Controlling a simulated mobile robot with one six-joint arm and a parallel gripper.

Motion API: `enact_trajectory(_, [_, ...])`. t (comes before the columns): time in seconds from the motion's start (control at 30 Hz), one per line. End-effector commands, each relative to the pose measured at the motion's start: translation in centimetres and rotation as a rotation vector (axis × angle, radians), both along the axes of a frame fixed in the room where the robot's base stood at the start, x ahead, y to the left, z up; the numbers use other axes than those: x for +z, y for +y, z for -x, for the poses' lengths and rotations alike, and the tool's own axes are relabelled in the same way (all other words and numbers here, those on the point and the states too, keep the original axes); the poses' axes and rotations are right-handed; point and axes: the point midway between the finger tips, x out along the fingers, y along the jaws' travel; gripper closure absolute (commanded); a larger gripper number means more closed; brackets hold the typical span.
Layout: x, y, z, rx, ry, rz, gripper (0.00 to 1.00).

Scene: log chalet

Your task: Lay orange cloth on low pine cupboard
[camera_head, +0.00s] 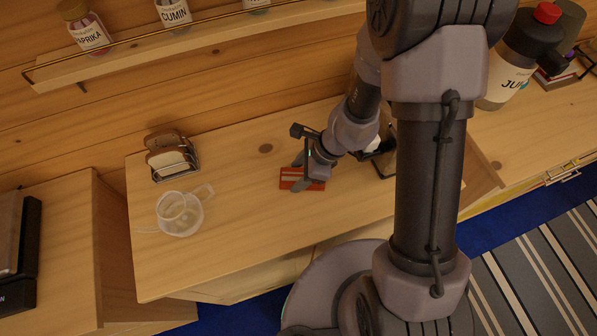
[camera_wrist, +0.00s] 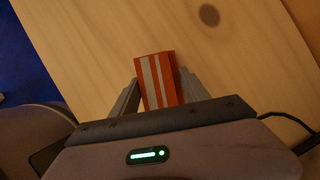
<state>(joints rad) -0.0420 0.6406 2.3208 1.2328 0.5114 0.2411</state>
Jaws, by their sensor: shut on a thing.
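The orange cloth (camera_wrist: 155,79) is a small folded oblong with pale stripes. In the wrist view it sits between the two grey fingers of my gripper (camera_wrist: 158,88), which is shut on it. In the head view the cloth (camera_head: 300,178) is at the tips of my gripper (camera_head: 306,174), over the middle of a pine top (camera_head: 240,235). I cannot tell whether it touches the wood or hangs just above it. Which of the pine units is the low cupboard is not clear from the pictures.
A shelf (camera_head: 150,46) with spice jars runs above. A juice jug (camera_head: 513,62) stands on the right unit. Bare wood lies around the cloth.

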Motion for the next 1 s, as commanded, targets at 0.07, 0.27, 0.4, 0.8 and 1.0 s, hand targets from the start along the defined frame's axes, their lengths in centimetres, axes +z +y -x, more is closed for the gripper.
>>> enact_trajectory(0.07, [-0.2, 0.0, 0.0, 0.0, 0.0, 0.0, 1.0])
enact_trajectory(0.27, [-0.5, 0.0, 0.0, 0.0, 0.0, 0.0, 0.43])
enact_trajectory(0.4, [-0.4, 0.0, 0.0, 0.0, 0.0, 0.0, 0.21])
enact_trajectory(0.8, [1.0, -0.6, 0.0, -0.003, -0.001, -0.001, 0.21])
enact_trajectory(1.0, [6.0, -2.7, 0.3, -0.004, -0.003, 0.0, 0.21])
